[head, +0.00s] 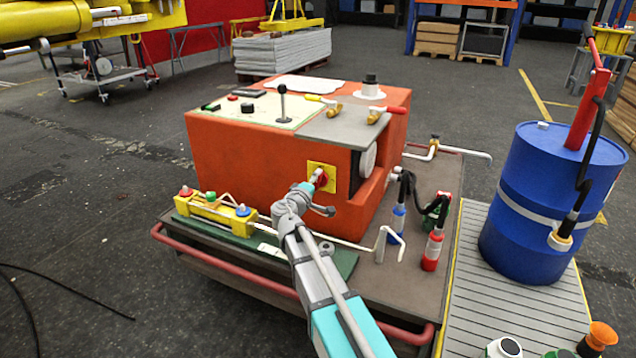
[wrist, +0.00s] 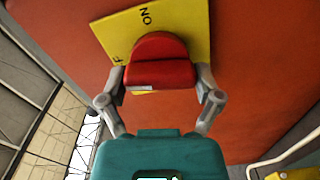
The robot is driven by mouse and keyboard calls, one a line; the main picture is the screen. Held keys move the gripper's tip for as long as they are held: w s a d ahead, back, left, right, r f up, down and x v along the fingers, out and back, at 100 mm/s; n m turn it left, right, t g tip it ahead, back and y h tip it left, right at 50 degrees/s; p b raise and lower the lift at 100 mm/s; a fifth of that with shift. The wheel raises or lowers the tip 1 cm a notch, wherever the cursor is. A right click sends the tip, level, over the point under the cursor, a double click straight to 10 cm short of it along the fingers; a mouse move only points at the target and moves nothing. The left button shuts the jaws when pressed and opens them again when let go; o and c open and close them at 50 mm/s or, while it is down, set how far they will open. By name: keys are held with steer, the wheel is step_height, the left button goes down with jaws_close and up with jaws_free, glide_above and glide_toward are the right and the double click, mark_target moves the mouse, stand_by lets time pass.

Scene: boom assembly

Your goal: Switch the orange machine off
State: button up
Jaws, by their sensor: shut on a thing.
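The orange machine (head: 235,140) stands on a cart in the middle of the head view. On its front is a yellow plate (head: 329,172) with a red rotary switch. In the wrist view the yellow plate (wrist: 185,30) shows the word ON and part of another label, mostly hidden. The red switch (wrist: 160,72) sits in front of the plate. My gripper (wrist: 160,92) has a finger on each side of the switch handle and is shut on it. In the head view my gripper (head: 312,184) reaches the switch from the front and partly covers it.
The cart (head: 420,270) carries a yellow valve block (head: 215,212), bent pipes, and red and blue hose fittings right of my arm. A blue drum (head: 545,200) with a red pump stands at the right. Open floor lies at the left.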

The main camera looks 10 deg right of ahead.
steer(key=shift+s+f+n, duration=0.15)
steer(key=shift+s+n, duration=0.05)
steer(key=shift+n, duration=0.9)
steer(key=o, duration=0.9)
steer(key=shift+w, duration=0.1)
steer(key=shift+a, duration=0.1)
steer(key=v, duration=1.2)
